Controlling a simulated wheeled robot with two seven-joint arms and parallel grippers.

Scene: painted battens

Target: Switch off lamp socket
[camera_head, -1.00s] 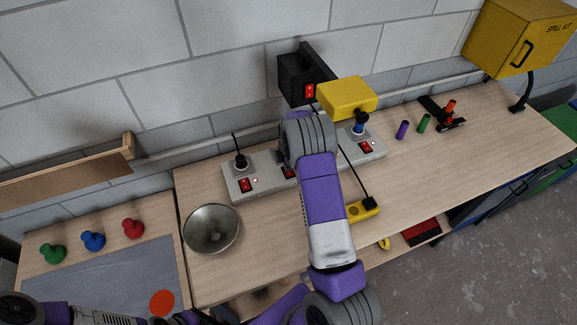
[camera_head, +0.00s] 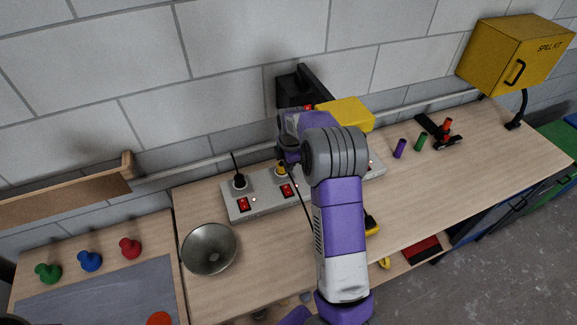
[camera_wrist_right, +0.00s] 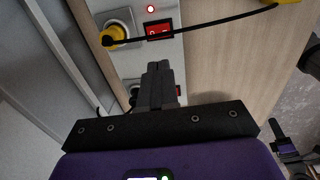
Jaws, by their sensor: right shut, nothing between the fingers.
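A grey power strip (camera_head: 262,206) lies along the wall on the bench. At its left is a black plug (camera_head: 239,181) with a red switch (camera_head: 244,204). Beside it is a yellow plug (camera_head: 281,169) with another red switch (camera_head: 287,190); both show in the right wrist view as plug (camera_wrist_right: 112,34) and switch (camera_wrist_right: 158,29), with a lit red light. My right gripper (camera_wrist_right: 158,66) is shut and empty over the strip, partly covering another socket and its red switch (camera_wrist_right: 179,90). My arm hides much of the strip's right half. Which socket is the lamp's, I cannot tell.
A metal bowl (camera_head: 210,249) stands in front of the strip. A black box (camera_head: 293,88) and a yellow block (camera_head: 347,113) are behind my arm. Purple (camera_head: 400,148) and green (camera_head: 420,141) cylinders stand to the right. The bench's right front is clear.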

